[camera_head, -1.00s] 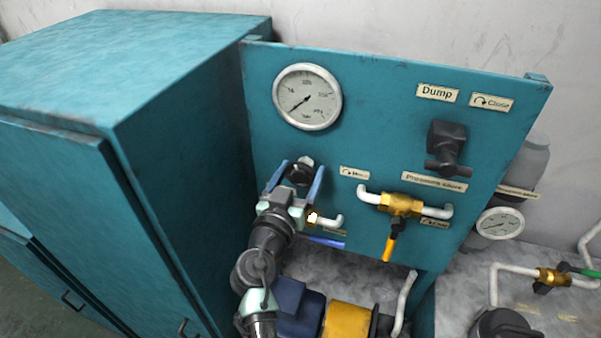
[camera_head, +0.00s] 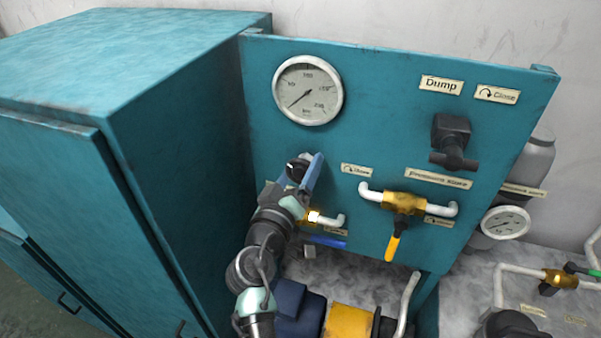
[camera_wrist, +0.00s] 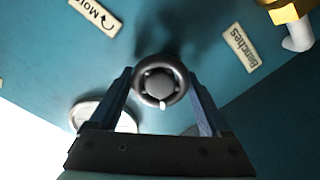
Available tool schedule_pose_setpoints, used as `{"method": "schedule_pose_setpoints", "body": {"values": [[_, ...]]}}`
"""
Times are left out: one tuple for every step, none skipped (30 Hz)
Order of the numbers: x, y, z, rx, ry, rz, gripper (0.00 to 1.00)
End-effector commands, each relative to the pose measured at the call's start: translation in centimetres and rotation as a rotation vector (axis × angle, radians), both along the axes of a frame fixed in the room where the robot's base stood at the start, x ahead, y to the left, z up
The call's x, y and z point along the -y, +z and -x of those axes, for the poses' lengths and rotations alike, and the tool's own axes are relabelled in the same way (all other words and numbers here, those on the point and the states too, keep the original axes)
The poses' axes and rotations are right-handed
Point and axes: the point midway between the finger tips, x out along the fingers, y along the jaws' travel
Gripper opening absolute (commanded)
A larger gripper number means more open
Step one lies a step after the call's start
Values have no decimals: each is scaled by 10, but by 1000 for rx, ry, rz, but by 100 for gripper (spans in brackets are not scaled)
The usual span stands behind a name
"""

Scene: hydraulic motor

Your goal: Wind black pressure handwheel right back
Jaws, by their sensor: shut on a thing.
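The black handwheel (camera_head: 294,170) sits on the teal panel below the large gauge, partly hidden by my gripper in the head view. In the wrist view the handwheel (camera_wrist: 158,84) is seen face-on, a dark ring with a round hub and a small pale knob at its lower rim. My gripper (camera_head: 303,166) is at the handwheel, its blue fingers on either side of the rim. In the wrist view my gripper (camera_wrist: 160,76) is shut on the handwheel.
A gauge (camera_head: 308,90) is above the handwheel. A brass valve with a yellow handle (camera_head: 393,247) and a black Dump valve (camera_head: 452,143) are to the right. A teal cabinet (camera_head: 170,180) stands close on the left.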

Motion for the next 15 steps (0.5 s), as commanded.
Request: {"method": "schedule_pose_setpoints", "body": {"values": [[-1,-1,0,-15,1,44,25],[-1,-1,0,-24,1,71,25],[-1,-1,0,-35,1,106,25],[-1,-1,0,-44,1,134,25],[-1,-1,0,-53,1,161,25],[-1,-1,0,-65,1,197,25],[-1,-1,0,-73,1,224,25],[-1,-1,0,-82,1,252,25],[-1,-1,0,-94,1,288,25],[-1,-1,0,-103,1,315,25],[-1,-1,0,-112,1,342,25],[-1,-1,0,-124,1,378,25],[-1,-1,0,-132,1,406,25],[-1,-1,0,-141,1,434,25],[-1,-1,0,-154,0,468,25]]}}
